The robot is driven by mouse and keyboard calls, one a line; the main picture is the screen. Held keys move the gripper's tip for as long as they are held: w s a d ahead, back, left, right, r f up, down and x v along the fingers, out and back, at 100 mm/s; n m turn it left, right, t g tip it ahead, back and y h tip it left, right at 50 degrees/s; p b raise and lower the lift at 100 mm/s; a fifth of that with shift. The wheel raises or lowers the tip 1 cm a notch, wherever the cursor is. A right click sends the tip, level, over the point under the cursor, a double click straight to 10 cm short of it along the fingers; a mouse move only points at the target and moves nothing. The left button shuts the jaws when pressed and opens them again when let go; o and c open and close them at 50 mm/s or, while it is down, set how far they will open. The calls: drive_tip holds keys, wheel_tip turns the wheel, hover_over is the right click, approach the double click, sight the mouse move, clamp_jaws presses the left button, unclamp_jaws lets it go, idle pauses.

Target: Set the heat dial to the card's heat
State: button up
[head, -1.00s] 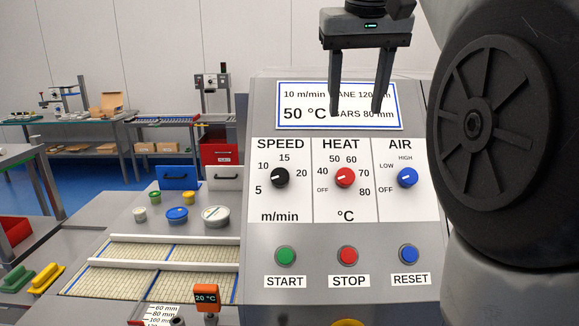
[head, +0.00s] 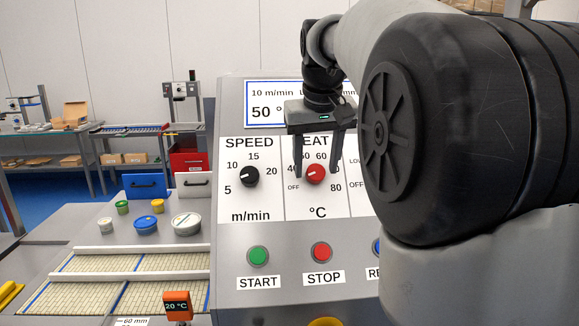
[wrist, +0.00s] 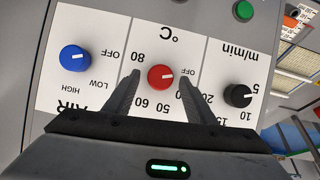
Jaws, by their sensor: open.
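The red heat dial (head: 316,174) is on the sloped grey panel, in the HEAT field. Its white mark points to the OFF side of the scale. It also shows in the wrist view (wrist: 160,78), upside down. The card (head: 262,112) above reads 10 m/min and 50 °; its right part is hidden by my gripper and arm. My gripper (head: 317,175) is open, with one finger on each side of the heat dial. I cannot tell whether the fingers touch it.
The black speed dial (head: 248,176) is to the left and the blue air dial (wrist: 75,58) on the other side. Green START (head: 258,256) and red STOP (head: 321,252) buttons sit below. An orange display (head: 177,306) reads 20 °C. Tubs (head: 146,225) stand left of the panel.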

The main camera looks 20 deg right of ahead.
drive_tip(key=shift+w+f, duration=0.1)
drive_tip(key=shift+f, duration=0.1)
drive_tip(key=c, duration=1)
drive_tip(key=shift+c, duration=0.2)
